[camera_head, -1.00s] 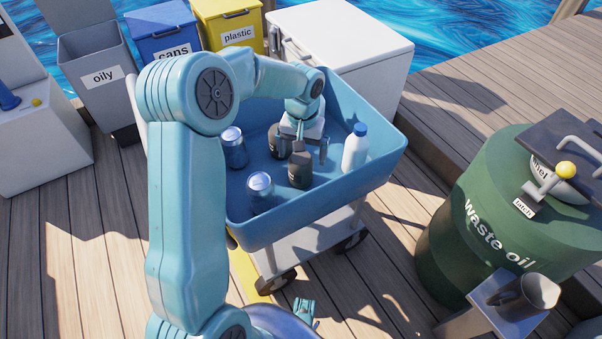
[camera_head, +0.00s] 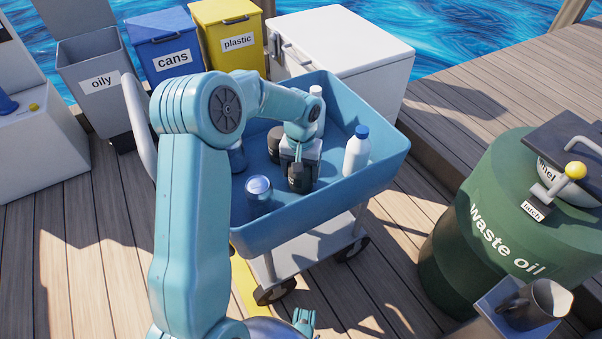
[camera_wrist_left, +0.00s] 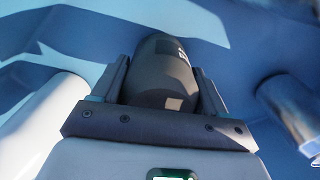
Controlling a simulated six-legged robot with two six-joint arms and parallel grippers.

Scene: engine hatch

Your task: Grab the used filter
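Two dark cylinders that look like filters are in the blue cart tray (camera_head: 385,165). The nearer dark filter (camera_head: 299,183) is under my left gripper (camera_head: 298,178), which hides part of it. The other dark filter (camera_head: 274,143) stands behind, just left of the gripper. I cannot tell from their looks which one is used. In the left wrist view, a dark filter (camera_wrist_left: 163,75) with a small label lies between the fingers of my left gripper (camera_wrist_left: 162,85). The fingers are spread wide, one on each side, very close to it; firm contact is not visible.
A white blue-capped bottle (camera_head: 356,152) stands right of the gripper, and another white bottle (camera_head: 317,108) behind. Blue cans (camera_head: 258,196) are to the left. Tray walls surround them. Bins (camera_head: 102,85) and a white chest (camera_head: 345,45) stand behind; a waste oil drum (camera_head: 500,220) is right.

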